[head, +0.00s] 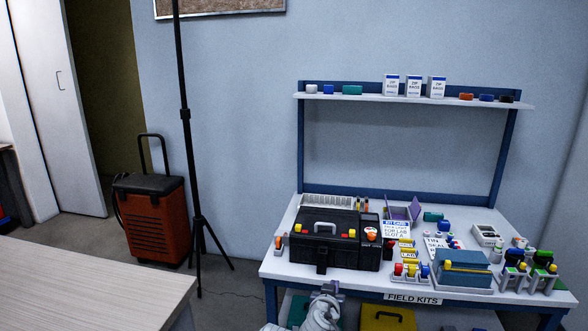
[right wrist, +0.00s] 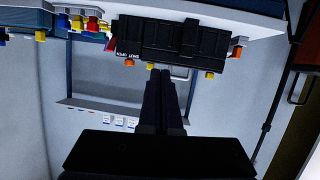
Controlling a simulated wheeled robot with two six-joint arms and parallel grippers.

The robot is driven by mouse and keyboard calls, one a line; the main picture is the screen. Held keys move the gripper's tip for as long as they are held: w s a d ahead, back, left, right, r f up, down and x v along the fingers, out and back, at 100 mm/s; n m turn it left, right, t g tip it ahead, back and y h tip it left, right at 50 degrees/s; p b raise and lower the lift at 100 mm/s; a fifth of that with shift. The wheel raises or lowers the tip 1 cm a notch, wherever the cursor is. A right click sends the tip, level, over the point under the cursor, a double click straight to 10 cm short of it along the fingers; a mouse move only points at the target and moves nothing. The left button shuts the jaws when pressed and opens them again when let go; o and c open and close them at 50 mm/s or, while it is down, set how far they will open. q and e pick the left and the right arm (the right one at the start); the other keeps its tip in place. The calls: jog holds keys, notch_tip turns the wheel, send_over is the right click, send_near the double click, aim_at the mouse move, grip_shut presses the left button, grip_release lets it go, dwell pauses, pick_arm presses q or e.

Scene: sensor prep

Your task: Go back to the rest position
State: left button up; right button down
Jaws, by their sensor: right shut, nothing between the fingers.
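My right gripper (head: 328,290) is at the bottom of the head view, just in front of the workbench's front edge, with my pale arm below it. In the right wrist view, its dark fingers (right wrist: 163,76) are together with nothing between them. That view is upside down, and the black case (right wrist: 175,38) shows beyond the fingertips. My left gripper is in neither view.
The workbench (head: 285,268) carries the black case (head: 322,240), a blue-grey box (head: 463,268) and many small coloured parts. A tripod stand (head: 186,115) and an orange wheeled case (head: 155,220) stand left of it. A pale table (head: 90,290) fills the lower left.

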jog(key=s+a+f+n+g+y, duration=0.1)
jog(key=s+a+f+n+g, duration=0.15)
jog(key=s+f+g, duration=0.65)
jog(key=s+a+f+n+g+y, duration=0.2)
jog(key=s+f+n+g, duration=0.3)
jog(key=s, duration=0.9)
notch_tip(320, 180, up, 30)
jog(key=m+p, duration=0.1)
jog(key=p, duration=3)
jog(key=shift+s+a+r, duration=0.15)
jog(key=shift+s, duration=0.1)
jog(key=shift+w, duration=0.15)
